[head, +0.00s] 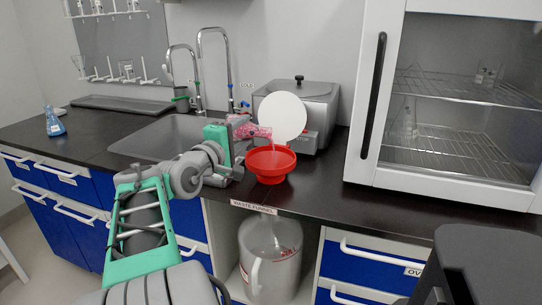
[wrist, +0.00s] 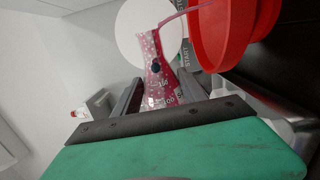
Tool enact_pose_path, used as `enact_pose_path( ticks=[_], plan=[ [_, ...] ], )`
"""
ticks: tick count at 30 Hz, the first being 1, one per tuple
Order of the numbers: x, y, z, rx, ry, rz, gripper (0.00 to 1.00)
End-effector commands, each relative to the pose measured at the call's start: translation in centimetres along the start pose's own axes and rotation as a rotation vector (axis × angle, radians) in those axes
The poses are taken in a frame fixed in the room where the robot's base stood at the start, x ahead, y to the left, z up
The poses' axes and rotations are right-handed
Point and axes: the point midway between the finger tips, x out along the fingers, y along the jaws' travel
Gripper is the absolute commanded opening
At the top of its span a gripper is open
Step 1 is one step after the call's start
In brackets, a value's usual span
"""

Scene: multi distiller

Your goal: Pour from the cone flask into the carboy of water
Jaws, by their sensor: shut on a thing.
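My gripper (head: 238,133) is shut on a cone flask (head: 256,132) of pink-red liquid. The flask is tilted on its side above the counter, with its neck toward the right, near the red funnel (head: 270,163). In the wrist view the flask (wrist: 157,68) sits between my dark fingers, and a thin pink streak runs from its mouth end toward the red funnel (wrist: 222,38). The large clear carboy (head: 270,258) stands in the open bay below the counter, under the funnel. Its contents are hard to make out.
A white disc (head: 282,117) and a grey metal bath (head: 318,105) are behind the funnel. A sink (head: 165,137) with tall taps lies left, and a blue flask (head: 54,124) stands at the far left. A glass-fronted white cabinet (head: 450,175) stands right.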

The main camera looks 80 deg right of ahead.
Motion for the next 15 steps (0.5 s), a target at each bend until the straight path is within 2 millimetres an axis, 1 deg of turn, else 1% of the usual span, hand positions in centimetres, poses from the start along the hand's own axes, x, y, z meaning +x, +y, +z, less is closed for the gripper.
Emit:
enact_pose_path(
  ticks=[15],
  plan=[
    [0.00,0.15,0.05,0.025,0.000,0.001,0.00]
  ],
)
